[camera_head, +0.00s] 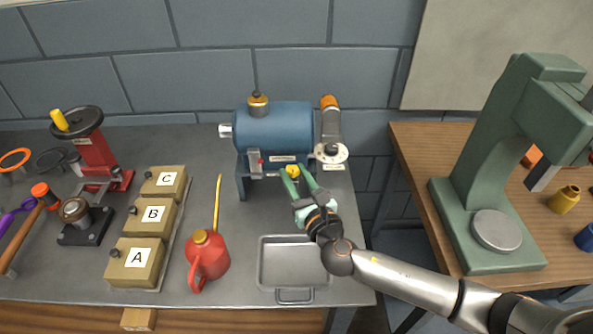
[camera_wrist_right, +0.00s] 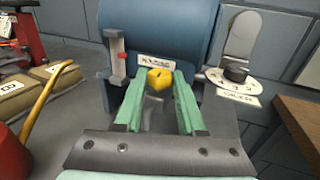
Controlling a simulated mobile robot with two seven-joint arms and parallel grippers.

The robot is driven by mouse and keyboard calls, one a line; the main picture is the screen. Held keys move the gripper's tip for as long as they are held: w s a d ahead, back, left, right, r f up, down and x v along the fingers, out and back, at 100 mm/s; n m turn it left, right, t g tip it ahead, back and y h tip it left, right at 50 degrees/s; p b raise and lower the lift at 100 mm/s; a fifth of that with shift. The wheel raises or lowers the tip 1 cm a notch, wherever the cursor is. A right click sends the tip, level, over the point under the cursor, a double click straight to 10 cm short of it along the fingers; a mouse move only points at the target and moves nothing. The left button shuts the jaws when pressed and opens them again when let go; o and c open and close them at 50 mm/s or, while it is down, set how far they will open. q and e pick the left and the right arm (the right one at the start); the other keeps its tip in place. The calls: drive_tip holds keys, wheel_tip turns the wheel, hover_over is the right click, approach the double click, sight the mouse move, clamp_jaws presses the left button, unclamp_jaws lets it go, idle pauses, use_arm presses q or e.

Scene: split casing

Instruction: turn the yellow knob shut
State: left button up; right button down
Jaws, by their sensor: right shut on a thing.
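The yellow knob (camera_head: 293,170) sits low on the front of the blue cylindrical casing (camera_head: 275,128), below a small label. In the right wrist view the knob (camera_wrist_right: 158,78) lies between the green fingertips. My right gripper (camera_head: 296,176) is shut on the knob, with one finger on each side of it. The same gripper (camera_wrist_right: 157,80) fills the middle of the wrist view. The knob's stem is mostly hidden behind and below it. My left gripper is not in view.
A grey tray (camera_head: 294,238) lies below my right arm. A red oil can (camera_head: 208,258) with a long yellow spout stands to its left, beside the boxes labelled A, B and C. A dial (camera_wrist_right: 235,72) sits right of the casing. A green press (camera_head: 495,170) stands on the right table.

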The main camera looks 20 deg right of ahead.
drive_tip(key=shift+a+m+h, duration=0.1)
drive_tip(key=shift+m+h, duration=0.6)
drive_tip(key=shift+h, duration=0.7)
drive_tip(key=c, duration=0.8)
unclamp_jaws()
drive_tip(key=shift+o, duration=0.2)
drive_tip(key=s+b, duration=0.1)
drive_tip(key=s, duration=1.1)
drive_tip(key=shift+s+a, duration=0.25)
drive_tip(key=shift+a, duration=0.2)
